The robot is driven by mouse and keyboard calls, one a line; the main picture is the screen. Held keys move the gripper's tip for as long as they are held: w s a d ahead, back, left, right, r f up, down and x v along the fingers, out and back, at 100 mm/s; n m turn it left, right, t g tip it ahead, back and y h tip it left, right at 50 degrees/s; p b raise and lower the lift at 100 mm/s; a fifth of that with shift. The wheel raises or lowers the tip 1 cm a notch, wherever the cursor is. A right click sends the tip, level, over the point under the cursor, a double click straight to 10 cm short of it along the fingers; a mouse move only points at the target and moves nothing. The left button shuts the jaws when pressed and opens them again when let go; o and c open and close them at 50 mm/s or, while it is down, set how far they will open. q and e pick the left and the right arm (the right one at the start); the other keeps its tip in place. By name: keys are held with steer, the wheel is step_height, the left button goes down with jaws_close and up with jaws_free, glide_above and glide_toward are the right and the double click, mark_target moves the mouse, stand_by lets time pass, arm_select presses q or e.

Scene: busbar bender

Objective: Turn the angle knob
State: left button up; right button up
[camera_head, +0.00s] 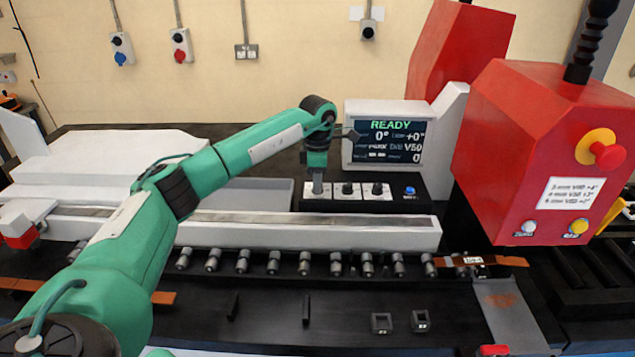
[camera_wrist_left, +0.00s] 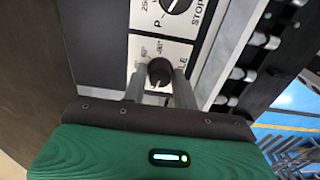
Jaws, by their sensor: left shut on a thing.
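The angle knob (camera_wrist_left: 160,72) is a black round knob on a white plate, with degree marks and a label ending in "LE" beside it in the left wrist view. My left gripper (camera_wrist_left: 160,88) is shut on it, with one grey finger on each side. In the head view my left gripper (camera_head: 318,186) points down at the leftmost plate of the control panel and hides most of this knob. The screen (camera_head: 390,143) behind the panel reads READY, 0° and +0°. My right gripper is in neither view.
Two more black knobs (camera_head: 347,188) and (camera_head: 377,188) and a blue button (camera_head: 410,191) sit to the right on the panel. A long pale beam (camera_head: 330,232) and a row of rollers lie in front. A red machine housing (camera_head: 545,150) stands at the right.

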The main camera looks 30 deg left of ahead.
arm_select(q)
steer(key=shift+r, duration=0.1)
stand_by(0.3)
steer(key=o, duration=1)
steer(key=shift+c, duration=0.2)
step_height(320, 180, up, 14)
steer(key=b, duration=0.3)
